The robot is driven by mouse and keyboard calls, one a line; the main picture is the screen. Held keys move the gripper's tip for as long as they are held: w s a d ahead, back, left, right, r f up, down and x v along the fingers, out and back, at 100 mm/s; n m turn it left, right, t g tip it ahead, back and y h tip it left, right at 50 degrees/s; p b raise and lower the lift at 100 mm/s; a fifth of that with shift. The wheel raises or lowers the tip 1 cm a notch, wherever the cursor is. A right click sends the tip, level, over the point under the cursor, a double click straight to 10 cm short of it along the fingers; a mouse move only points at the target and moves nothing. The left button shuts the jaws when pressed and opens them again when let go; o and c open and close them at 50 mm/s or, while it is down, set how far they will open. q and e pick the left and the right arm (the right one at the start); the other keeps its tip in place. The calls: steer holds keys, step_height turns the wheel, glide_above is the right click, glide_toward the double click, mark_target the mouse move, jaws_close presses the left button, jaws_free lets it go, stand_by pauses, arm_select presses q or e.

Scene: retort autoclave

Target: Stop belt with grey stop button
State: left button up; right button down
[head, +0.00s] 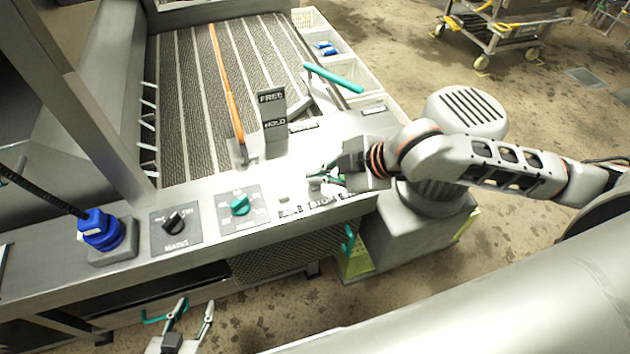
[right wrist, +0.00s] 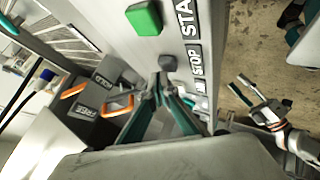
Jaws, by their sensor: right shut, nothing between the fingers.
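The grey stop button (right wrist: 167,63) sits beside the STOP label (right wrist: 196,60) on the metal panel in the right wrist view. The green start button (right wrist: 145,18) is above it. My right gripper (right wrist: 160,82) is shut and empty, its fingertips very close to the grey button; I cannot tell whether they touch it. In the head view my right gripper (head: 322,178) is over the panel's front edge, and I cannot make out the grey button there. The dark striped belt (head: 200,85) lies behind the panel. My left gripper (head: 188,318) is open and empty, low in front of the panel.
A FREE/HOLD post (head: 272,122) and orange bar (head: 228,85) stand behind my right gripper. White bins (head: 345,70) line the belt's right side.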

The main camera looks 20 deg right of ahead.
mark_target(318, 186)
steer(key=shift+f, duration=0.6)
stand_by(0.7)
stand_by(0.4)
steer(key=shift+r+p, duration=0.95)
steer(key=shift+p, duration=0.4)
step_height(318, 186, up, 3)
steer(key=p, duration=0.3)
steer(key=shift+f, duration=0.2)
steer(key=shift+r+p, duration=0.9)
steer(key=shift+r, duration=0.35)
